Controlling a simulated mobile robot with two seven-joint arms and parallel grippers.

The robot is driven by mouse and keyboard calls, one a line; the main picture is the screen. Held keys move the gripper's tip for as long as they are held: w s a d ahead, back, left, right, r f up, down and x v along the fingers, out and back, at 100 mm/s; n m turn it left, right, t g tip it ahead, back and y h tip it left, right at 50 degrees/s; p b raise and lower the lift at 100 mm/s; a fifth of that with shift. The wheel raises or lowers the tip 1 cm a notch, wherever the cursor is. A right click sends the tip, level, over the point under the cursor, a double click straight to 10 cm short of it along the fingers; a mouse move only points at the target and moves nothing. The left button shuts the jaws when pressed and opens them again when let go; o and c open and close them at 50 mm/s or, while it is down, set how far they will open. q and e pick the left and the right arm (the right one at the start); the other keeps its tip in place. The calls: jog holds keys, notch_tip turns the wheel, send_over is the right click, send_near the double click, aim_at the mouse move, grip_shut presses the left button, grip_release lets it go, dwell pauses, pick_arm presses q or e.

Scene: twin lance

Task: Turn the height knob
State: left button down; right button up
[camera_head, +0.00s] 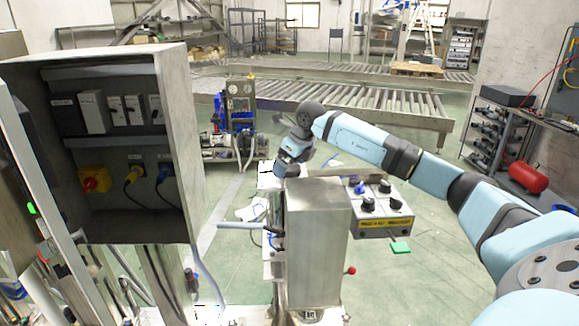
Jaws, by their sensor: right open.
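A small grey control box (380,225) with a yellow label stands right of centre. Its top carries dark round knobs, one at the front left (368,205), one at the front right (396,204) and one at the back (384,187), plus a blue part (360,188). The lettering is too small to tell which is the height knob. My right arm reaches in from the right, above and behind the box. My right gripper (272,178) is open, left of the box and apart from the knobs. Its fingers are partly hidden beside the metal column. My left gripper is out of view.
A tall metal column (318,240) stands between my right gripper and the control box. An open electrical cabinet (178,150) fills the left. A red-tipped lever (351,271) juts from the column. Roller conveyors (370,105) lie behind; a tool shelf (497,130) stands at right.

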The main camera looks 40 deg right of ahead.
jog(key=a+b+v, duration=0.1)
jog(key=b+v, duration=0.1)
jog(key=v, duration=1.1)
jog(key=shift+d, duration=0.5)
